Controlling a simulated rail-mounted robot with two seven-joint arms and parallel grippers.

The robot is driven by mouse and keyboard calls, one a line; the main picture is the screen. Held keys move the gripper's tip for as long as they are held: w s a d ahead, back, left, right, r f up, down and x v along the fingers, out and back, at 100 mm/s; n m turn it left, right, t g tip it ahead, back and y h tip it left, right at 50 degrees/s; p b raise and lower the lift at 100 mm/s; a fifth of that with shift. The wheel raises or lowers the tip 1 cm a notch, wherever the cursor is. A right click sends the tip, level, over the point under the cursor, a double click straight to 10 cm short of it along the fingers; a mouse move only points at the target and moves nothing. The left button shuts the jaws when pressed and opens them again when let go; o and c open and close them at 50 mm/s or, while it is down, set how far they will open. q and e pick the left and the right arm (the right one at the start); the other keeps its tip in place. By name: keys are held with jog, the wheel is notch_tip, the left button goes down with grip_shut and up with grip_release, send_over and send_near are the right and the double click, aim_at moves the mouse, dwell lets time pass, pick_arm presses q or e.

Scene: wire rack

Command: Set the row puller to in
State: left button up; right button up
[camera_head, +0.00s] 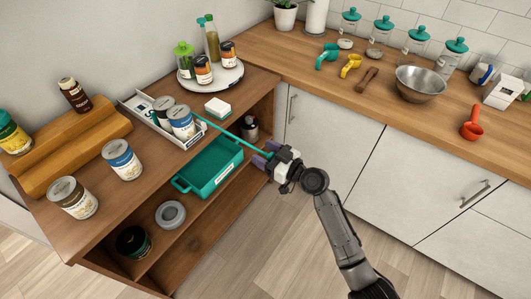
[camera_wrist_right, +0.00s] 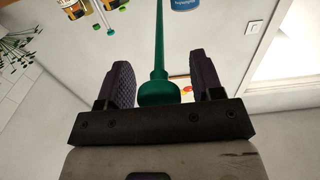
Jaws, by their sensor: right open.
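The row puller shows as a long thin teal rod (camera_head: 232,134) that runs from the front end of a narrow white row tray (camera_head: 140,112) on the top board out past the shelf edge. Several cans stand in that tray. In the right wrist view the rod (camera_wrist_right: 159,40) ends in a rounded green knob (camera_wrist_right: 159,92). My right gripper (camera_head: 265,154) is open around the knob, with one dark finger on each side and visible gaps. My left gripper is not in view.
A teal bin (camera_head: 208,168) sits on the shelf below the rod. A round turntable (camera_head: 214,80) with jars and bottles and a small white-and-green block (camera_head: 217,107) are near the tray. A counter (camera_head: 340,85) with cabinets runs behind my right arm. Open floor lies in front.

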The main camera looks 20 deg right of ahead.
jog(key=shift+c, duration=0.2)
grip_shut()
dwell(0.4)
